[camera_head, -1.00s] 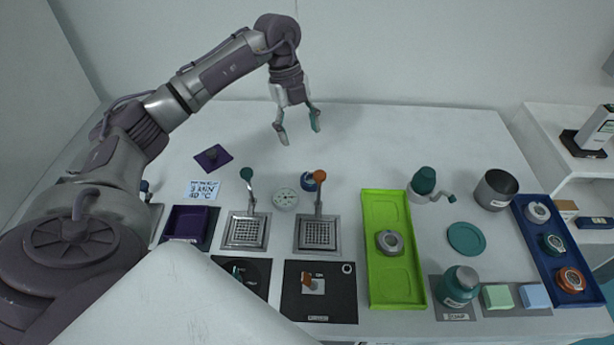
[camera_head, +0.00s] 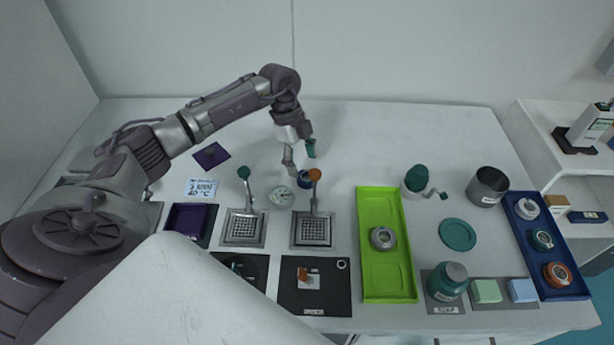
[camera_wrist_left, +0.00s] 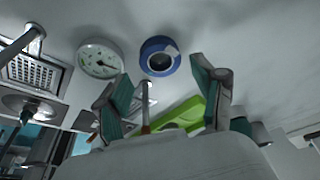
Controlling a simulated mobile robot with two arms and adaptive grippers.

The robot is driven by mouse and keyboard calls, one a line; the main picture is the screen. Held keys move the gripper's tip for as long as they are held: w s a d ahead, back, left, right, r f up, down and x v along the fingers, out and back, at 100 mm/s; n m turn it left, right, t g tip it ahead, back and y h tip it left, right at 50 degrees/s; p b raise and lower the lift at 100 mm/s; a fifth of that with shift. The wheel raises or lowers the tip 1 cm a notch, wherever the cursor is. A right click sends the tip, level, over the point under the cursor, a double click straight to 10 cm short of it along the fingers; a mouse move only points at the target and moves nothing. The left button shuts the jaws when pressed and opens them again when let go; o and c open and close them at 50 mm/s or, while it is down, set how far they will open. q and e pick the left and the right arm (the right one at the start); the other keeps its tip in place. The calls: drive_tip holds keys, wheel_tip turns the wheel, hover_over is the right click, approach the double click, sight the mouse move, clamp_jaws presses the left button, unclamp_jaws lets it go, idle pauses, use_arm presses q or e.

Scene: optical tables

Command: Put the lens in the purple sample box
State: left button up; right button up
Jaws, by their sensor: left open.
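The purple sample box (camera_head: 187,220) is an open, dark purple tray at the left of the table. A purple lid with a knob (camera_head: 211,155) lies behind it. A small blue-rimmed round piece with a dark centre, perhaps the lens (camera_head: 305,180), sits behind the orange-topped tap; it also shows in the left wrist view (camera_wrist_left: 160,57). My left gripper (camera_head: 300,162) is open and empty, fingers pointing down, just above and behind this piece. In the left wrist view the teal-padded fingers (camera_wrist_left: 163,92) are spread wide, with the blue piece ahead of them. My right gripper is out of view.
A round dial (camera_head: 281,197) stands beside the blue piece. Two taps over drain grates (camera_head: 244,229) stand nearby. A green tray (camera_head: 371,204) holds a grey round piece (camera_head: 383,238). A blue rack (camera_head: 558,272) is at the right.

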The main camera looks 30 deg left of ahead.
use_arm(q)
drive_tip(key=p+x, duration=0.1)
drive_tip(key=x, duration=0.3)
drive_tip(key=shift+d+f, duration=0.1)
drive_tip(key=shift+f, duration=0.05)
drive_tip(key=c, duration=1.1)
drive_tip(key=shift+o, duration=0.2)
wheel_tip(320, 180, up, 10)
drive_tip(key=b, duration=0.2)
wheel_tip(320, 180, up, 7)
drive_tip(key=p, duration=0.4)
hover_over(307, 176)
drive_tip(key=s+d+n+t+y+b, duration=0.3)
drive_tip(key=s+d+n, duration=0.8)
drive_tip(key=n, duration=0.7)
drive_tip(key=shift+d+b, duration=0.5)
drive_tip(key=shift+d, duration=0.6)
